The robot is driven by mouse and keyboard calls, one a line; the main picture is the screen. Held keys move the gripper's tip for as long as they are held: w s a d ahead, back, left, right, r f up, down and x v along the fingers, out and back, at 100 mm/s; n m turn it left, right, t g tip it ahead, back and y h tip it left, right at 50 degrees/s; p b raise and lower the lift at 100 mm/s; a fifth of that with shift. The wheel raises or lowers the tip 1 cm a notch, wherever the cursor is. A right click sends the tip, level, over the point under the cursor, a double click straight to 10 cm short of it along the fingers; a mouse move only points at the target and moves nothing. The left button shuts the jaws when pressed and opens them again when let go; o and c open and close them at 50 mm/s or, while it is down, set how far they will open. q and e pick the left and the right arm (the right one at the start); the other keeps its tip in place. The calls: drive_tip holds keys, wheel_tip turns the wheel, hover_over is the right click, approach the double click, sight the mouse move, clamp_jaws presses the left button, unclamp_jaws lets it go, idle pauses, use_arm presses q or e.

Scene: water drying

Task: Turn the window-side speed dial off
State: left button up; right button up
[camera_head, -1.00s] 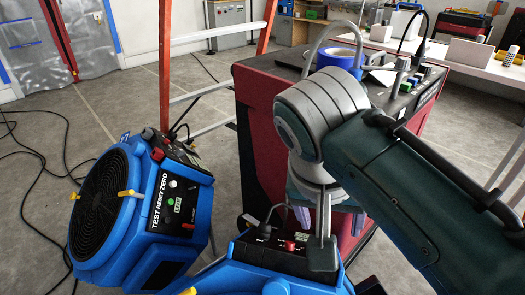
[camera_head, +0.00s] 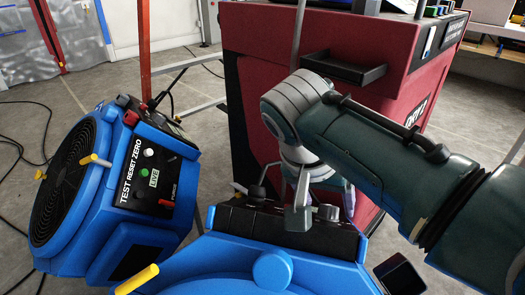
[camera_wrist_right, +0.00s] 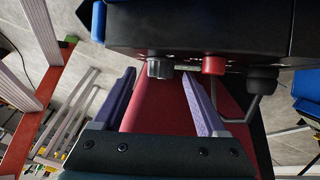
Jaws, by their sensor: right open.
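A blue blower (camera_head: 240,262) stands low in front in the head view, with a black control panel on its far edge. In the right wrist view that panel (camera_wrist_right: 200,35) carries a grey dial (camera_wrist_right: 160,68), a red dial (camera_wrist_right: 213,65) and a black knob (camera_wrist_right: 262,82). My right gripper (camera_wrist_right: 158,77) is open, and its two purple fingers point at the panel with the grey dial between the tips in the picture. Contact cannot be told. In the head view my right wrist covers the middle of the panel. My left gripper is not in view.
A second blue blower (camera_head: 75,205) with a TEST RESET ZERO panel (camera_head: 150,180) stands at left. A red cabinet (camera_head: 300,50) with a small black tray (camera_head: 344,68) rises close behind my right arm. An orange ladder (camera_head: 143,50) stands behind.

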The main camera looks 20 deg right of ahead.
drive_tip(key=shift+x, duration=0.85)
clamp_jaws()
